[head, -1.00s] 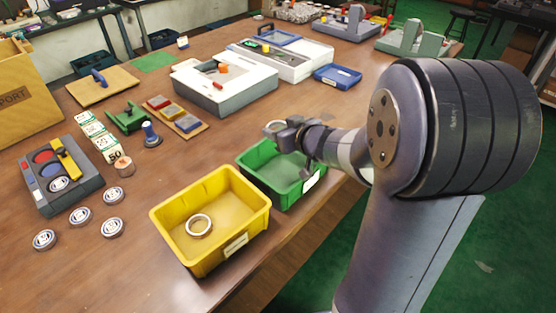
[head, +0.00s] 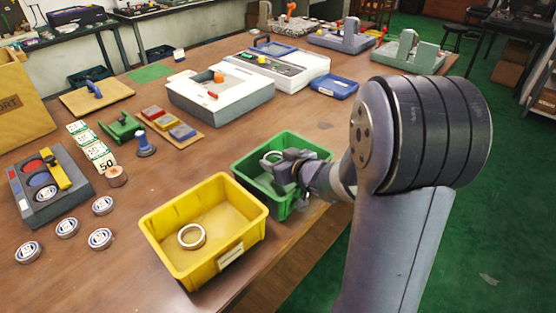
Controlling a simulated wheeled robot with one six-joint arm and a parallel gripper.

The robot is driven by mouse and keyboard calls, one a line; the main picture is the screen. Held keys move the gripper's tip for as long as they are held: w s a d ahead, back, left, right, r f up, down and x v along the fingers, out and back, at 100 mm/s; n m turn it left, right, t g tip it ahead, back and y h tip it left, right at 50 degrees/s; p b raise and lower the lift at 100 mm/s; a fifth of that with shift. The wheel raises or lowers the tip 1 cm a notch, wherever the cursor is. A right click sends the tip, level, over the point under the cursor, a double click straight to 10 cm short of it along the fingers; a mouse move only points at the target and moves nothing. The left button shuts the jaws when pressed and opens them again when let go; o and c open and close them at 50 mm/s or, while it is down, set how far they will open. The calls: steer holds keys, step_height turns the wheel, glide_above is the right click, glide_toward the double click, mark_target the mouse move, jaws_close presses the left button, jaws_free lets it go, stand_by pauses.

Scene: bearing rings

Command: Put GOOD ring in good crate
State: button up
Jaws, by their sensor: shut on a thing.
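My gripper (head: 279,165) is shut on a metal ring (head: 269,157). It holds the ring over the left part of the green crate (head: 312,147), low at the level of its opening. I cannot tell whether the ring is below the rim. The gripper and wrist hide part of the crate's inside and its right front wall. The yellow crate (head: 160,247) stands in front and to the left, with another ring (head: 192,236) lying on its floor. No readable wording marks either crate as good.
Several round bearings (head: 67,228) lie at the left near a grey box with coloured discs (head: 30,202). A white machine (head: 221,97) and a blue tray (head: 334,86) stand behind the green crate. The table edge runs close by on the right.

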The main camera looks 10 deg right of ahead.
steer(key=shift+s+f, duration=0.15)
steer(key=shift+f, duration=0.4)
steer(key=o, duration=1)
steer(key=shift+s+f+b, duration=0.1)
steer(key=shift+f+b, duration=0.1)
steer(key=shift+b, duration=0.1)
steer(key=shift+o, duration=0.2)
steer(key=shift+r+p, duration=0.3)
steer(key=shift+r, duration=0.05)
steer(key=p+v, duration=0.1)
steer(key=v, duration=0.2)
steer(key=p+v, duration=0.1)
steer(key=v, duration=0.3)
steer(key=r+p+v, duration=0.1)
steer(key=v, duration=0.2)
steer(key=shift+s+d+r, duration=0.1)
steer(key=shift+d+r, duration=0.05)
steer(key=shift+r, duration=0.1)
steer(key=shift+s+d+r+p, duration=0.15)
steer(key=shift+s+p, duration=0.15)
steer(key=shift+s, duration=0.3)
